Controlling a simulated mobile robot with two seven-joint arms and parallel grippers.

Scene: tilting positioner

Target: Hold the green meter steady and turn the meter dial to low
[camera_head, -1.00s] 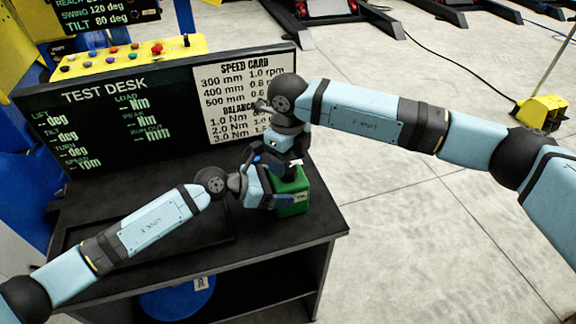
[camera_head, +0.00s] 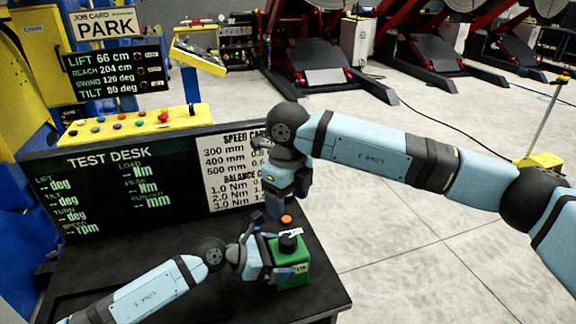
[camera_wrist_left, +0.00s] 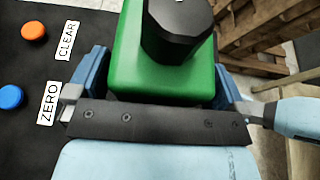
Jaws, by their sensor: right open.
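The green meter (camera_head: 297,252) stands on the desk near its right end. Its black dial (camera_head: 289,244) is on top; both also show in the left wrist view, the meter (camera_wrist_left: 125,70) and the dial (camera_wrist_left: 178,28). My left gripper (camera_head: 268,262) is shut on the meter, its blue pads against both sides of the green body. My right gripper (camera_head: 284,206) points down above and behind the dial, apart from it, open and empty. A white label sits by the dial; its setting cannot be read.
The desk (camera_head: 200,255) carries the test desk panel (camera_head: 130,190) and speed card at its back. An orange CLEAR button (camera_wrist_left: 33,30) and a blue ZERO button (camera_wrist_left: 11,97) sit beside the meter. Open floor lies to the right.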

